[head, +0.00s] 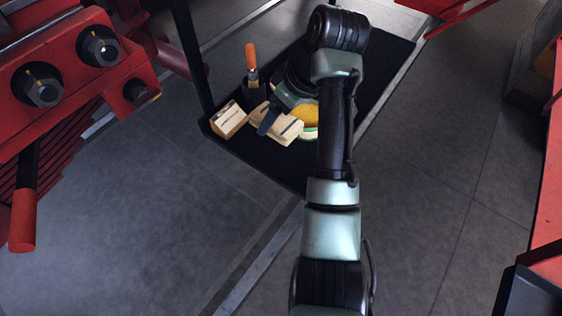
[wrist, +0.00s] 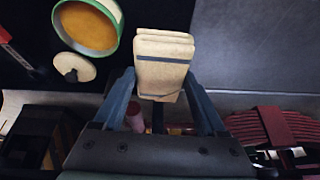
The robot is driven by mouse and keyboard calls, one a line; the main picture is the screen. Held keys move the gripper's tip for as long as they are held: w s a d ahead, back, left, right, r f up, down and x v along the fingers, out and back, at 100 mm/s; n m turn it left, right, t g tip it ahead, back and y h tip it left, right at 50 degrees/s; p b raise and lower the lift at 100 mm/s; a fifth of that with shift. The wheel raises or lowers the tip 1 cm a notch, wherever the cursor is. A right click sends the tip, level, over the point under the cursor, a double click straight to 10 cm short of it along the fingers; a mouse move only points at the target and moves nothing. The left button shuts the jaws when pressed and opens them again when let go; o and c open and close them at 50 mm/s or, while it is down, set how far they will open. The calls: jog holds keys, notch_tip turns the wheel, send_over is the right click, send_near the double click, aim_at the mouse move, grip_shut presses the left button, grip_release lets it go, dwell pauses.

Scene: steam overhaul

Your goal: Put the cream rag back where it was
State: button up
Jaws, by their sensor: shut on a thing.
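The cream rag (wrist: 164,48) is a folded pad with dark bands across it, seen in the middle of the wrist view. My gripper (wrist: 160,78) has its two blue fingers closed on the sides of the rag. In the head view the rag (head: 287,128) shows at the end of my arm, over the front part of a black tray (head: 300,176). My gripper (head: 268,121) is partly hidden there by the rag and my own arm. I cannot tell whether the rag touches the tray.
A tan block (head: 229,120) sits at the tray's left corner. An orange-handled tool (head: 251,58) stands upright behind it. A round tin with yellow-orange contents (wrist: 88,26) is close by, with a pale disc (wrist: 75,68) beside it. Red machinery (head: 75,70) stands at left.

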aim_at(276, 155)
jog(key=shift+s+d, duration=0.35)
jog(key=shift+n, duration=0.3)
notch_tip(276, 155, down, 10)
jog(key=shift+r, duration=0.25)
jog(key=o, duration=1.1)
jog(key=shift+s, duration=0.1)
jog(key=shift+d, duration=0.1)
